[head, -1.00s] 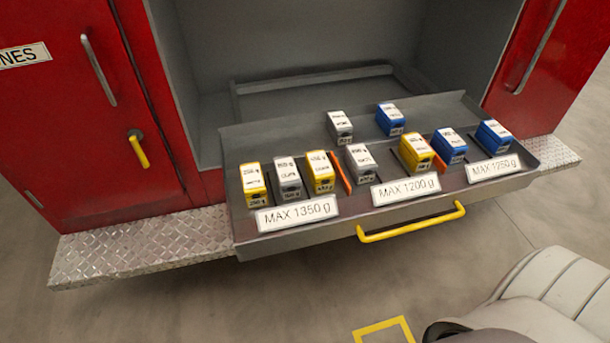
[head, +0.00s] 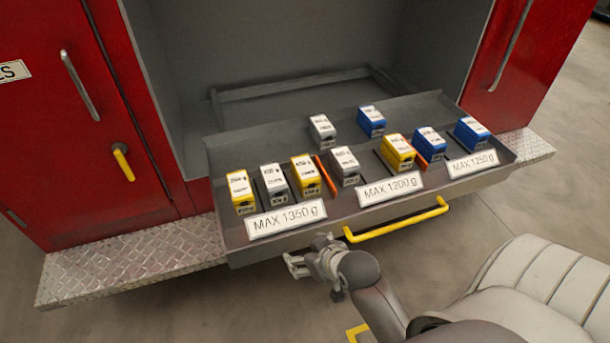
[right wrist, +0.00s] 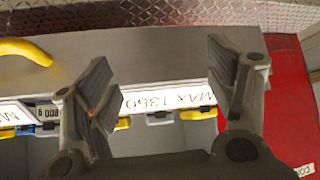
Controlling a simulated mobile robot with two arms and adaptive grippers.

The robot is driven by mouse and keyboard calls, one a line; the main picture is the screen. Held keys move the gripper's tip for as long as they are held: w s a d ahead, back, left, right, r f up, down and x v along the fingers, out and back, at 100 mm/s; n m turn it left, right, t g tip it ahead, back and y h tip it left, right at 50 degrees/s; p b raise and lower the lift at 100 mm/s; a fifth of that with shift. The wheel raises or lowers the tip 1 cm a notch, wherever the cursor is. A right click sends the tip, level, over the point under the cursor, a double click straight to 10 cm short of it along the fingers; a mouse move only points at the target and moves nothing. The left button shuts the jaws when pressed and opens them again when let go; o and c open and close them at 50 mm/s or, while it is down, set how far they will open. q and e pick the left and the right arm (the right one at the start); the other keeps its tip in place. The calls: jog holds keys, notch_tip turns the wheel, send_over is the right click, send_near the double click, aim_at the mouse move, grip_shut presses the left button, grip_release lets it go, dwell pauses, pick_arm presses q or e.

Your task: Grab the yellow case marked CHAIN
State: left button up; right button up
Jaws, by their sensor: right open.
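Three yellow cases stand in the pulled-out drawer: one at the far left (head: 241,193), one third from the left in the front row (head: 306,175), and one right of the middle (head: 398,152). Their top labels are too small to read, so I cannot tell which says CHAIN. My right gripper (head: 296,265) is open and empty, just in front of the drawer's front edge, below the MAX 1350 g label (head: 286,218). In the right wrist view its spread fingers (right wrist: 160,82) frame that label (right wrist: 168,99). My left gripper is not in view.
Grey cases (head: 274,181) and blue cases (head: 371,121) stand among the yellow ones, with thin orange and dark dividers between some. A yellow handle (head: 397,220) sticks out from the drawer front (head: 245,253). Diamond-plate steps (head: 130,262) flank the drawer.

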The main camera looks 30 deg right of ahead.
aim_at(307, 170)
jog(key=w+d+r+m+t+h, duration=0.1)
jog(key=w+d+r, duration=0.1)
jog(key=w+d, duration=0.1)
jog(key=w+d+r+m+t+h, duration=0.1)
jog(key=w+d+r+t, duration=0.1)
jog(key=w+d+r, duration=0.1)
jog(key=w+d+r+m+t+h, duration=0.1)
jog(key=w+d+r+t, duration=0.1)
jog(key=w+d, duration=0.1)
jog(key=shift+w+d+r, duration=0.1)
jog(key=shift+d+r, duration=0.05)
jog(key=shift+d, duration=0.25)
jog(key=shift+w+d+h, duration=0.2)
jog(key=shift+w+h, duration=0.1)
jog(key=shift+w, duration=0.05)
jog(key=x, duration=0.4)
jog(key=shift+w, duration=0.35)
jog(key=shift+w+d+p, duration=0.1)
jog(key=shift+w+p, duration=0.35)
jog(key=shift+w, duration=0.05)
jog(key=x, duration=0.4)
jog(key=shift+w+d, duration=0.1)
jog(key=shift+w, duration=0.05)
jog(key=shift+c, duration=0.3)
jog(key=c, duration=1.2)
jog(key=shift+r, duration=0.15)
jog(key=shift+c, duration=1)
